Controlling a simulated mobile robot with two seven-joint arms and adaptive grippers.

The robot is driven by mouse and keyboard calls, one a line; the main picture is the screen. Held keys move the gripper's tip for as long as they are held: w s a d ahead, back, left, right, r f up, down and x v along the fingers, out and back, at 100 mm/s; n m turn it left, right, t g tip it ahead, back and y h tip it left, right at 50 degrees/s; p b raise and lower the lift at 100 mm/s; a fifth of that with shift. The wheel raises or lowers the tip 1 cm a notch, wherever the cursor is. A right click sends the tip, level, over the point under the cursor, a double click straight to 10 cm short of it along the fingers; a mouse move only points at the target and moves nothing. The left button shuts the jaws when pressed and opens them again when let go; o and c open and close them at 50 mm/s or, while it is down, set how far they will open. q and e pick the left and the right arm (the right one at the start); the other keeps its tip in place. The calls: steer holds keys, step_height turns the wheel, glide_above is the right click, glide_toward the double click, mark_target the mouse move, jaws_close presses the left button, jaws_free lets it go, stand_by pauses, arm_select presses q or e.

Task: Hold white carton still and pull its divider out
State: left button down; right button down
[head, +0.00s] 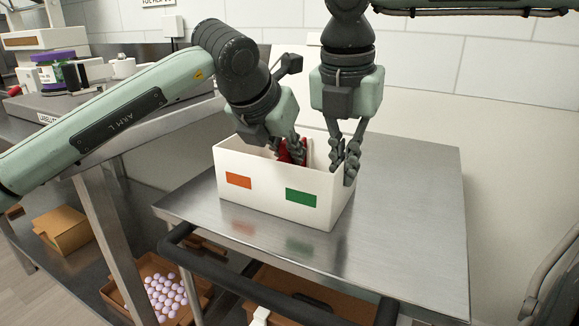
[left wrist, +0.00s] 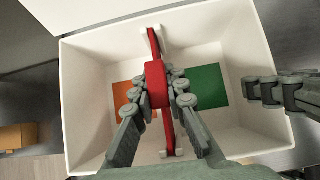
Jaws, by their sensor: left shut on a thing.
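The white open carton (head: 262,192) stands upright on the steel table, with an orange and a green patch on its front. The red divider (head: 283,153) shows mostly behind my left gripper in the head view. In the left wrist view the divider (left wrist: 167,128) crosses the carton's middle between two opposite walls. My left gripper (left wrist: 159,92) is shut on the divider's thick middle part. My right gripper (head: 346,165) is at the carton's right wall, its fingers at the rim. I cannot tell whether they grip the wall. The divider's lower edge is hidden.
The steel table (head: 420,230) is clear around the carton. A dark rail (head: 270,290) runs along its front. Below left is a cardboard box of pale balls (head: 165,290). A bench at the upper left holds a purple-lidded jar (head: 55,70). A wall stands behind.

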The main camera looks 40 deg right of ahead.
arm_select(q)
step_height(320, 180, up, 13)
steer(key=shift+r, duration=0.2)
stand_by(1.9)
stand_by(0.7)
step_height(320, 180, up, 5)
stand_by(0.5)
arm_select(e)
steer(key=c, duration=2.2)
jaws_free()
steer(key=o, duration=0.6)
steer(key=shift+c, duration=0.2)
steer(key=shift+o, duration=0.2)
steer(key=o, duration=1.3)
